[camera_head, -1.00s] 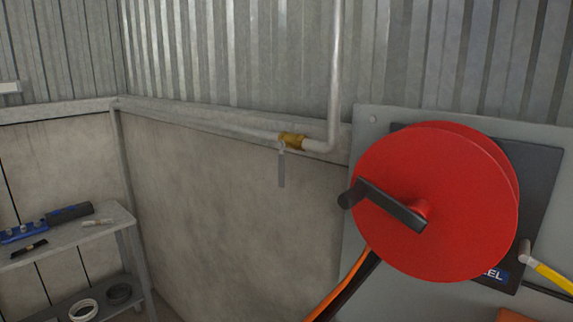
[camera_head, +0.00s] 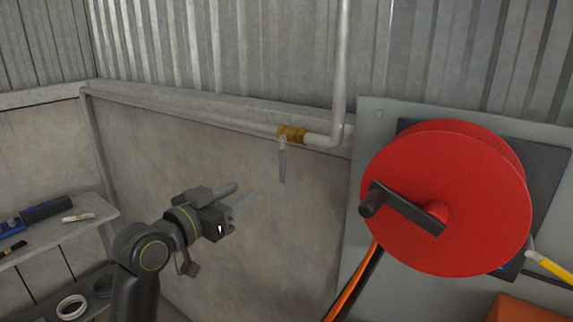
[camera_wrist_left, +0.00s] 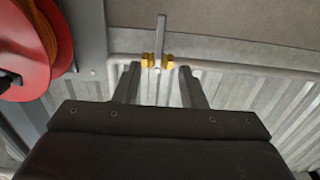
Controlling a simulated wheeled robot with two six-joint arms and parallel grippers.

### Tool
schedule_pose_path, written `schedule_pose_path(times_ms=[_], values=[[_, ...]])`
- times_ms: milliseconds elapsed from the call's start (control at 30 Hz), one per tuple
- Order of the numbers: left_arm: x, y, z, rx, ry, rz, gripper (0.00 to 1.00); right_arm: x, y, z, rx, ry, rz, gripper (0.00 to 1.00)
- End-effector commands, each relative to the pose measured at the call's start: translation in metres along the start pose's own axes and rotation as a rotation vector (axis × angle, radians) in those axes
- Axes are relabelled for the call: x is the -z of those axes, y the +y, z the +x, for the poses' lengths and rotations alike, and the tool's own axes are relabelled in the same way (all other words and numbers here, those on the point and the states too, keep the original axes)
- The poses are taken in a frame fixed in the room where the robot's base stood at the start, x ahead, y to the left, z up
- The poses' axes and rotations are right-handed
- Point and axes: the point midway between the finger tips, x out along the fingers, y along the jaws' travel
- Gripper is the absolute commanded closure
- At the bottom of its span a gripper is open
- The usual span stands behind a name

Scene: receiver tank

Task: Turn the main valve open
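The main valve (camera_head: 291,133) is a brass body on the grey wall pipe, with a flat grey lever (camera_head: 282,162) hanging straight down from it. My left gripper (camera_head: 240,211) is below and to the left of the lever in the head view, apart from it. In the left wrist view, the brass valve (camera_wrist_left: 149,61) and its lever (camera_wrist_left: 161,36) show beyond the fingertips. The two fingers of my left gripper (camera_wrist_left: 158,75) are spread apart with nothing between them. My right gripper is not in either view.
A red hose reel (camera_head: 450,200) with a black crank is mounted on a grey panel (camera_head: 372,125) right of the valve. A shelf (camera_head: 85,228) with tools and rings stands at the left. The wall below the pipe is clear.

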Motion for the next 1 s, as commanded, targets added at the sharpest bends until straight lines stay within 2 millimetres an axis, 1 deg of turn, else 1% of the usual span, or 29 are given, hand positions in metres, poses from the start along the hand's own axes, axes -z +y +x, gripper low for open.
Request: schedule_pose_path(times_ms=[167,300,600,1000], values=[[0.002,0.000,0.023,0.000,-0.002,-0.007,0.63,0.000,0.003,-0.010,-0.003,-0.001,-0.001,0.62],[0.002,0.000,0.047,0.000,-0.003,-0.007,0.63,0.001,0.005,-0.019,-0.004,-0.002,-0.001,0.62],[0.001,-0.001,0.094,0.001,-0.004,-0.006,0.63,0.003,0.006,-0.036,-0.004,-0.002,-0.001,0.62],[0.001,-0.001,0.147,0.001,-0.003,-0.004,0.63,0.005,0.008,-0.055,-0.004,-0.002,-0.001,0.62]])
